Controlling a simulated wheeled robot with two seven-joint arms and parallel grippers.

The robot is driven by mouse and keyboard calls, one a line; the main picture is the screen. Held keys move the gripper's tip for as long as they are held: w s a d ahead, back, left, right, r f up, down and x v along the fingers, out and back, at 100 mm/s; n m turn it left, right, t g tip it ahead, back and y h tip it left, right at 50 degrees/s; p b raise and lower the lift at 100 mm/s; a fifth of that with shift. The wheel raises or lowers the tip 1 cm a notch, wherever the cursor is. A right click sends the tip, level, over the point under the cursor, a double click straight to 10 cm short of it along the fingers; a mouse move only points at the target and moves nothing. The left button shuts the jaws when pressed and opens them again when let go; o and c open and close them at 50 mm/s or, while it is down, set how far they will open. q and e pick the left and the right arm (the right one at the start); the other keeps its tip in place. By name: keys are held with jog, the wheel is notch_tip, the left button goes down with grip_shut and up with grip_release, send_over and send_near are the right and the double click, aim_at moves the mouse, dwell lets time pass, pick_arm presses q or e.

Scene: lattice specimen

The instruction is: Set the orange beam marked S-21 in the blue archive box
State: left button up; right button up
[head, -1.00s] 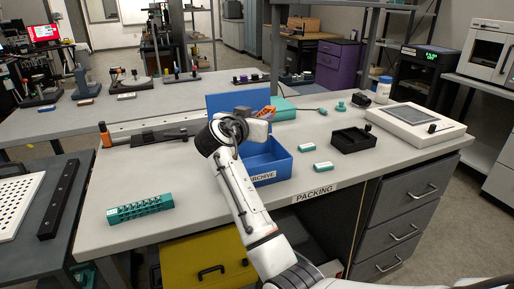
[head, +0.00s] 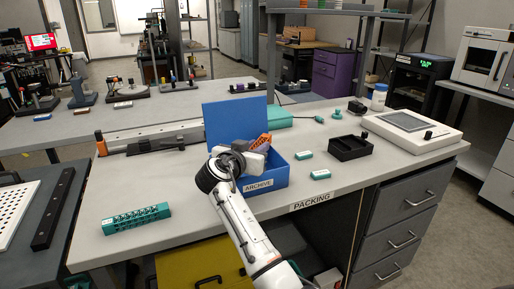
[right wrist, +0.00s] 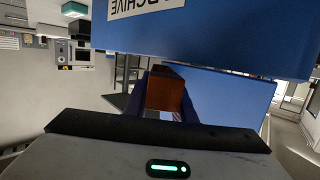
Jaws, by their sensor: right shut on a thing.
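The blue archive box (head: 275,180) stands on the packing table, its lid (head: 236,121) raised at the back and an ARCHIVE label on its front. My right gripper (head: 256,152) is at the box opening, shut on the orange beam (head: 260,142). The beam shows a lattice side and slants up to the right, in front of the lid. Its lower end is hidden by the gripper, and I cannot read its marking. In the right wrist view the beam (right wrist: 168,92) shows as an orange-brown end between the fingers, below the blue box wall (right wrist: 210,35). My left gripper is not in view.
A teal lattice beam (head: 136,219) lies at the table's left front. Two small teal pieces (head: 320,174) and a black tray (head: 350,147) lie right of the box. A teal case (head: 279,117) is behind it. The table between teal beam and box is clear.

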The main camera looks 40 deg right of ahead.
jog(key=shift+f, duration=0.3)
jog(key=shift+r, duration=0.1)
jog(key=o, duration=1.1)
jog(key=shift+c, duration=0.2)
jog(key=shift+r, duration=0.25)
jog(key=shift+r+p, duration=0.4)
jog(key=shift+p, duration=0.2)
jog(key=b+v, duration=0.1)
jog(key=v, duration=1.1)
jog(key=shift+b, duration=0.3)
